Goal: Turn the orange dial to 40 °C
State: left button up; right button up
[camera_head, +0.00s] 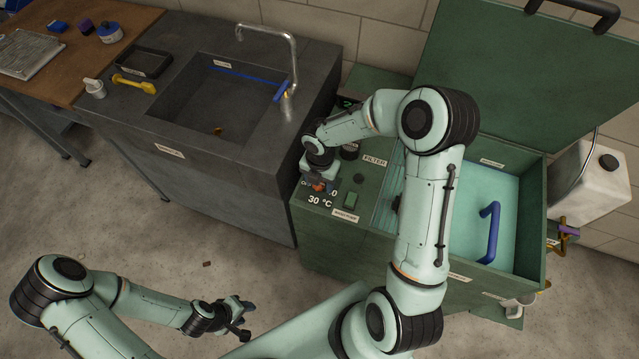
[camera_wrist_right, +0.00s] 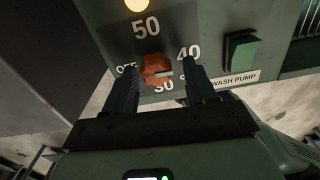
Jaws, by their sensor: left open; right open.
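The orange dial (camera_wrist_right: 153,67) is on the green panel, with labels OFF, 30, 40 and 50 around it. Its pale pointer mark faces right, roughly between the 30 and 40 labels. In the head view a bit of the orange dial (camera_head: 319,187) shows below my right gripper (camera_head: 318,181). In the right wrist view my right gripper (camera_wrist_right: 158,70) is open, one finger on each side of the dial; I cannot tell whether they touch it. My left gripper (camera_head: 242,317) is open and empty, low over the floor, away from the panel.
A green switch (camera_wrist_right: 240,52) labelled WASH PUMP is right of the dial. A lit amber lamp (camera_wrist_right: 137,5) is above it. The green tank (camera_head: 520,205) with a blue handle is at the right; a dark sink unit (camera_head: 215,165) stands left of the panel.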

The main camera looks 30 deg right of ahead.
jog(key=shift+w+r, duration=0.15)
jog(key=shift+r, duration=1.3)
jog(key=shift+w+r, duration=0.1)
jog(key=shift+r, duration=1.3)
jog(key=shift+r, duration=0.2)
notch_tip(320, 180, up, 13)
